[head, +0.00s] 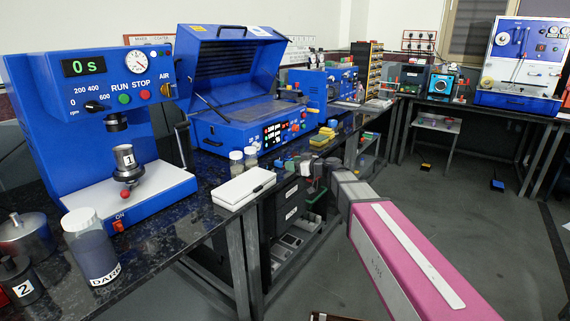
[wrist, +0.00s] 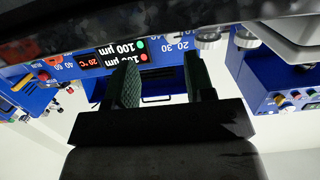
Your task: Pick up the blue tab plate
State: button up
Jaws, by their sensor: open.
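I cannot pick out the blue tab plate for sure. A small blue piece (head: 280,166) lies near the counter's front edge in the head view, among small coloured pieces, and is too small to identify. My gripper (wrist: 163,78) shows in the wrist view with its two dark green fingers apart and nothing between them. In the head view my arm reaches in from the lower right, and its end is near the counter edge, close to the coloured pieces. The wrist view looks upside down at a blue machine's front with its displays.
The blue coater (head: 245,95) with raised lid stands behind. A blue stirrer-like machine (head: 100,120) and a dark jar (head: 90,248) are farther left.

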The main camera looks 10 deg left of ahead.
jog(key=x, duration=0.6)
jog(key=shift+w+a+f, duration=0.15)
jog(key=shift+w+f, duration=0.1)
jog(key=shift+w, duration=0.05)
grip_shut()
